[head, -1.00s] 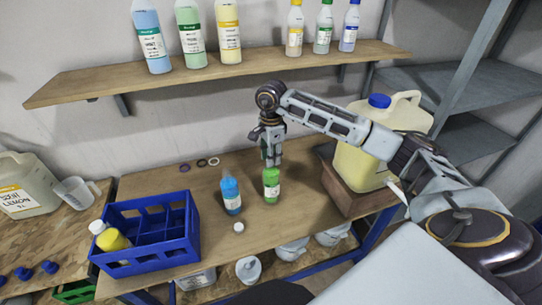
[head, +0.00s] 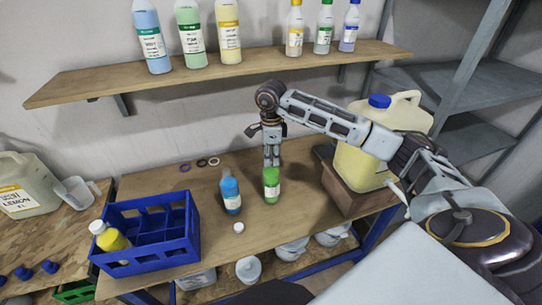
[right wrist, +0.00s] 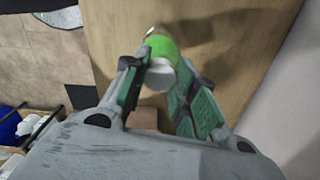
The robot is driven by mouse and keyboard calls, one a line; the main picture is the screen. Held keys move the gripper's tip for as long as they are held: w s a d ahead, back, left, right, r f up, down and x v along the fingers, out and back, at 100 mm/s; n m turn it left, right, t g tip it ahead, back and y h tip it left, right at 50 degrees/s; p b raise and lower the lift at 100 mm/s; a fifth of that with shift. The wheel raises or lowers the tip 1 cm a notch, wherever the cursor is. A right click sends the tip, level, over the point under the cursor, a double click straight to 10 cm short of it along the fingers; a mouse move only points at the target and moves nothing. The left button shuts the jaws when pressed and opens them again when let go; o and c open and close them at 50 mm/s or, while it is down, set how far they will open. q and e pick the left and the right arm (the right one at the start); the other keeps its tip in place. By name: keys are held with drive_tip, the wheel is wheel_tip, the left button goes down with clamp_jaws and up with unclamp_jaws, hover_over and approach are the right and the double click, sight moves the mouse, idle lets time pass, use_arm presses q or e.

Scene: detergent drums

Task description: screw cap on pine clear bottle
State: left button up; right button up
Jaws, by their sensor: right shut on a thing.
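A small green bottle (head: 271,187) with a pale label stands upright on the wooden bench. It also shows in the right wrist view (right wrist: 161,47). My right gripper (head: 271,162) points straight down over its top. In the right wrist view, the fingers (right wrist: 160,82) are shut on a white cap (right wrist: 160,76) at the bottle's mouth. I cannot tell how far the cap sits on the neck. My left gripper is not in view.
A blue bottle (head: 231,193) stands left of the green one, with a loose white cap (head: 239,227) in front. A blue crate (head: 150,250) holds a yellow bottle (head: 110,237). A large drum (head: 365,157) stands on a box (head: 352,197) at right. A shelf (head: 270,67) of bottles hangs behind.

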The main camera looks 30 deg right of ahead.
drive_tip(key=shift+m, duration=1)
drive_tip(key=shift+m, duration=2.8)
drive_tip(key=o, duration=0.4)
drive_tip(key=shift+r, duration=0.1)
